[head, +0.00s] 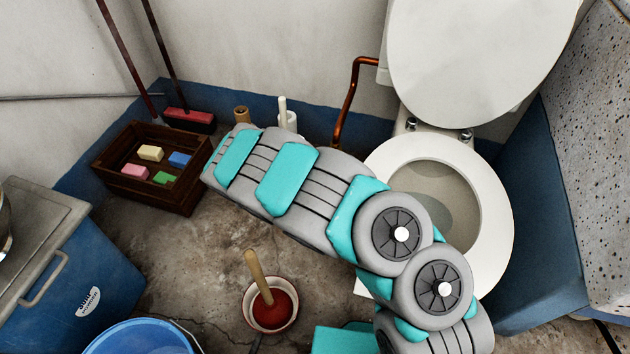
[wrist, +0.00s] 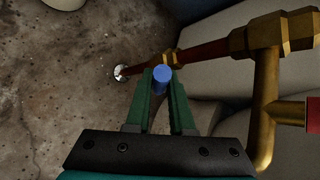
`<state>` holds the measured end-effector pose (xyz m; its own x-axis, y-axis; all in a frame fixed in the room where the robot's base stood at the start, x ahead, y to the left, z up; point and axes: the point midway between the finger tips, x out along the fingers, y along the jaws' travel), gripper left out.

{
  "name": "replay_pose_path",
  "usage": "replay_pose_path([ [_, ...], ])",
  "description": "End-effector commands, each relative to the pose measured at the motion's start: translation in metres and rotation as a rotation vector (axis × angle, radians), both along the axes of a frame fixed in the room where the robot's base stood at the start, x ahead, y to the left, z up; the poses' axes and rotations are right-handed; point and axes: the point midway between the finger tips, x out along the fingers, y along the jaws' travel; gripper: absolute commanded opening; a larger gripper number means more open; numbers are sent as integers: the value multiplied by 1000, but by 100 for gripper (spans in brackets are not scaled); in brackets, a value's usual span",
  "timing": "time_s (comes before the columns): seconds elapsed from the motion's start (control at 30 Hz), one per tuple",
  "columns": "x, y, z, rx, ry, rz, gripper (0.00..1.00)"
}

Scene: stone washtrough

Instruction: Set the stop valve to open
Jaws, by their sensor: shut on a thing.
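A copper pipe (wrist: 203,54) runs from the brass fitting left to a pale round flange (wrist: 120,72). In the head view my arm hides the gripper and valve.
The toilet (head: 497,210) stands right of my arm, with a copper pipe (head: 350,100) behind. A plunger in a bowl (head: 254,270), a wooden crate (head: 115,186), a blue bucket (head: 140,337) and a blue cooler (head: 85,275) stand left. Bare floor (head: 190,255) lies between them.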

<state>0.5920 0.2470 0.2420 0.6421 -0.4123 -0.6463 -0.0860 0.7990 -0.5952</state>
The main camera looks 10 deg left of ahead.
Motion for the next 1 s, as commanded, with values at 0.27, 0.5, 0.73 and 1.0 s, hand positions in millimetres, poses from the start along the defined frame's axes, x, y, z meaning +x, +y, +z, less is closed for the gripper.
replay_pose_path([
  [0.27,-1,-1,-1,8,0,-3,0],
  [0.5,-1,-1,-1,8,1,-2,30],
  [0.73,0,0,0,7,-1,0,51],
  [1.0,-2,1,2,7,-1,0,51],
])
